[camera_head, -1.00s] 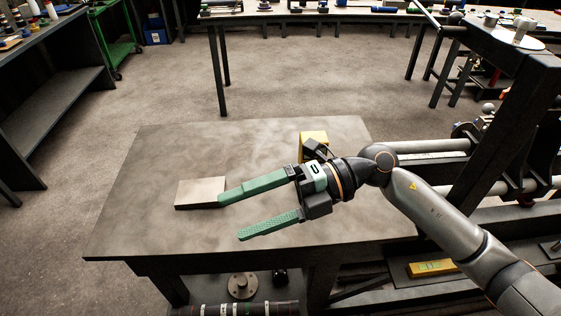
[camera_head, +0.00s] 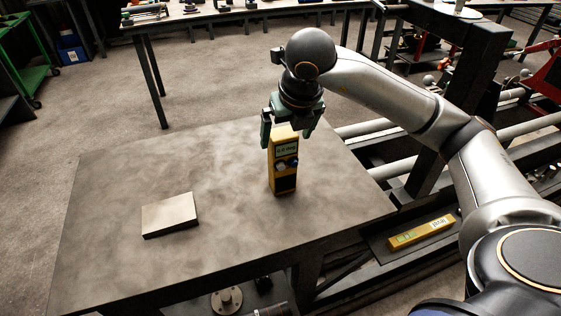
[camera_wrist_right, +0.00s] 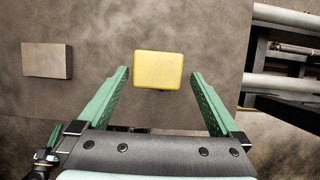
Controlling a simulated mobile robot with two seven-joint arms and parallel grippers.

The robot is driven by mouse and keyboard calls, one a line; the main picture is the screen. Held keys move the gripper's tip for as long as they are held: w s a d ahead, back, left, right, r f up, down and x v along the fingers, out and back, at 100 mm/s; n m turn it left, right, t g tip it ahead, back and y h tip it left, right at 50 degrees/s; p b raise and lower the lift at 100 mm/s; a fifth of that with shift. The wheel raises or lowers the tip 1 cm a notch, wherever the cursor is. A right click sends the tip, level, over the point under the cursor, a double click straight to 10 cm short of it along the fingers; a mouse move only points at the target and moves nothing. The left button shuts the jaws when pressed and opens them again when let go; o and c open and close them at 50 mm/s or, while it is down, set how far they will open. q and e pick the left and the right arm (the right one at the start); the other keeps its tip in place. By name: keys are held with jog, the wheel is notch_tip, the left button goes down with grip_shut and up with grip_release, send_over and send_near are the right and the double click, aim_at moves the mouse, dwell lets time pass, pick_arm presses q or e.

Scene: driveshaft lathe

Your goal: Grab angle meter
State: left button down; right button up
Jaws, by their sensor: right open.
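My right gripper (camera_head: 290,128) points down at the meter's upper end, one finger on each side. It is open and gaps show between the fingers and the meter in the right wrist view (camera_wrist_right: 160,85). My left gripper is not in view.
A flat grey block (camera_head: 170,216) lies on the table left of the meter. A yellow level (camera_head: 421,231) lies on a lower shelf to the right. Metal rails and a dark frame (camera_head: 455,100) stand right of the table.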

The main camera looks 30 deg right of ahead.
aim_at(283, 162)
jog(key=x, duration=0.7)
jog(key=shift+w+a+f+p, duration=0.1)
jog(key=shift+a+f+p, duration=0.1)
jog(key=shift+p, duration=0.15)
jog(key=shift+c, duration=0.4)
jog(key=shift+r, duration=0.1)
grip_shut()
